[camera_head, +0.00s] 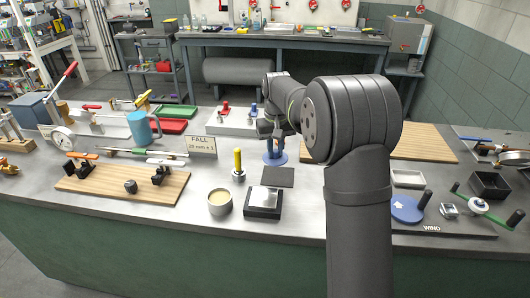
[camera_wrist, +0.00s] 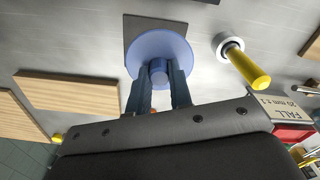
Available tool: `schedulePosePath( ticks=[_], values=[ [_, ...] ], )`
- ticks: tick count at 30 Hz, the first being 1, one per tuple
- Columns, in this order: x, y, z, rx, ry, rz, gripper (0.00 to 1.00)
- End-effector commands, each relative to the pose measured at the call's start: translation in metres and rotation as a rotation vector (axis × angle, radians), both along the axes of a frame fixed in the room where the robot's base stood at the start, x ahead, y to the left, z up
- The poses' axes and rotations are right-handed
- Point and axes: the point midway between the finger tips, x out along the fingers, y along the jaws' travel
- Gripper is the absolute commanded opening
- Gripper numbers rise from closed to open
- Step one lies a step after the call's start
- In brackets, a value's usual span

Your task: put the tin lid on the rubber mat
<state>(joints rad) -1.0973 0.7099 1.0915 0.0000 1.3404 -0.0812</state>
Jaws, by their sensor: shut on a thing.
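The tin lid, a blue disc with a knob (camera_head: 277,159), is in my gripper (camera_head: 271,133). In the wrist view the lid (camera_wrist: 177,51) is level, and the fingers (camera_wrist: 160,75) are shut on its knob. The rubber mat (camera_head: 278,177) is a dark square flat on the bench, just in front of the lid in the head view. In the wrist view the lid hides much of the mat (camera_wrist: 133,26). The lid appears to be above the bench; the exact gap is hard to tell.
An open cream tin (camera_head: 220,203) and a black block with a silver top (camera_head: 263,201) stand in front of the mat. A yellow-handled tool (camera_head: 238,163) stands upright to its left. A wooden board (camera_head: 423,143) lies right, partly behind my arm.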

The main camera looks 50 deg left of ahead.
Motion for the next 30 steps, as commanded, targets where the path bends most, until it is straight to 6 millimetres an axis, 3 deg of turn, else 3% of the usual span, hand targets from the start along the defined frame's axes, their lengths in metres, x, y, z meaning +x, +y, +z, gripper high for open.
schedulePosePath(
  ticks=[6, 19, 30],
  values=[
    [0.020, 0.007, -0.013, 0.000, 0.000, 0.000, 0.00],
    [0.021, 0.007, -0.017, 0.000, 0.000, 0.000, 0.00],
    [0.020, 0.007, -0.050, -0.002, 0.001, 0.000, 0.00]
  ],
)
